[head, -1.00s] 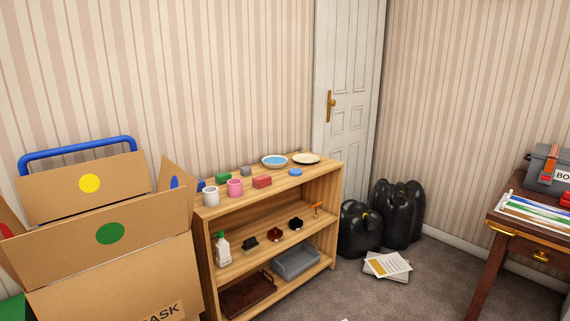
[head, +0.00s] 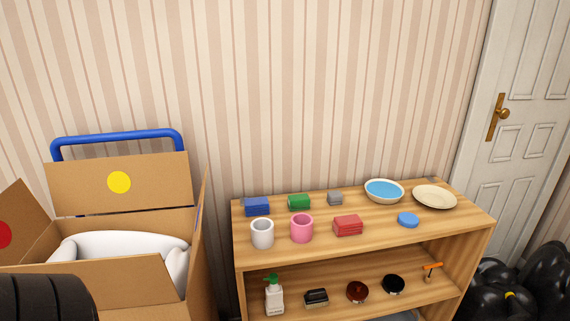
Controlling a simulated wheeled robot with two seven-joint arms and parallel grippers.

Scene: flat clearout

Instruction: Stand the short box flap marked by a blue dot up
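The cardboard box (head: 195,295) stands at the lower left of the head view. Its short right flap (head: 204,210) is seen almost edge-on as a narrow upright strip, and only a thin sliver of its blue dot shows. The back flap with a yellow dot (head: 80,187) stands up. The left flap with a red dot (head: 32,215) leans outward. The front flap (head: 125,278) partly covers the opening, and its face is turned from view. A white rounded thing (head: 125,243) lies inside the box. Neither of my grippers is in view.
A wooden shelf (head: 375,244) stands right of the box, close to the blue-dot flap. It holds cups, small boxes, a bowl and a plate. A blue tubular handle (head: 115,138) rises behind the box. Black bags (head: 490,285) sit by the door at the right.

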